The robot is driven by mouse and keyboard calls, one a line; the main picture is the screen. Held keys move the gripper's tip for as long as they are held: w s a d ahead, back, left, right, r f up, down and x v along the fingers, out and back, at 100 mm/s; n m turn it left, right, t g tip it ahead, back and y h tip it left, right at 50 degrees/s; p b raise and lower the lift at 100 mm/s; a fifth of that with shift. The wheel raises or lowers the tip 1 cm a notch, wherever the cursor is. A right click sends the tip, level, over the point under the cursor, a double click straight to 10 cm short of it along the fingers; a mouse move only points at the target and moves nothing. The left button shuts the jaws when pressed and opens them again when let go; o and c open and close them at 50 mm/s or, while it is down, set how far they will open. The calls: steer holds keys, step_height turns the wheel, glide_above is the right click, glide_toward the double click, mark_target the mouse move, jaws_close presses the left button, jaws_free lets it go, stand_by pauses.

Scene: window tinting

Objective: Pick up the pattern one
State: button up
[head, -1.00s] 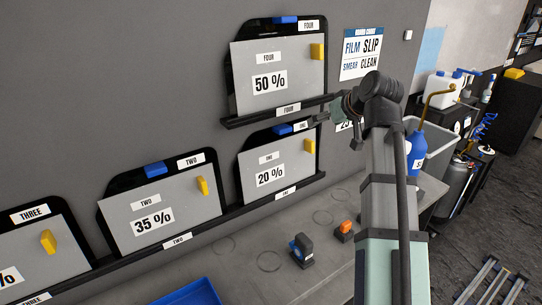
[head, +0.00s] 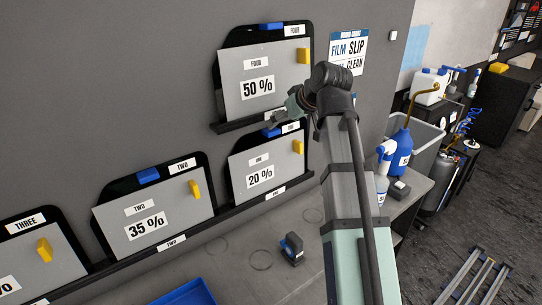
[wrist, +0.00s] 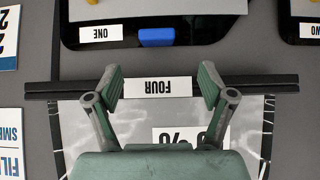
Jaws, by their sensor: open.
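Pattern one is a grey sheet (head: 262,179) labelled ONE and 20 %, with a yellow tab (head: 298,147) at its upper right. It stands against a black backing board with a blue clip (head: 271,132), on the lower ledge. In the wrist view, which is upside down, the blue clip (wrist: 156,37) and ONE label (wrist: 93,33) show at the top. My gripper (wrist: 161,80) is open and empty, its fingers either side of the FOUR label on the upper ledge. In the head view my gripper (head: 278,119) is just above board one, partly hidden by my wrist.
Pattern four (head: 262,78) stands on the ledge above, patterns two (head: 150,222) and three (head: 35,265) to the left. On the bench below are a blue tray (head: 185,293), a dark blue-and-black tool (head: 292,248) and, right of my arm, blue bottles (head: 400,150).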

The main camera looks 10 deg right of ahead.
mark_target(273, 130)
steer(key=shift+d+p+x, duration=0.2)
steer(key=shift+p+x, duration=1.45)
steer(key=shift+x, duration=2.8)
steer(key=shift+w, duration=0.1)
jaws_close()
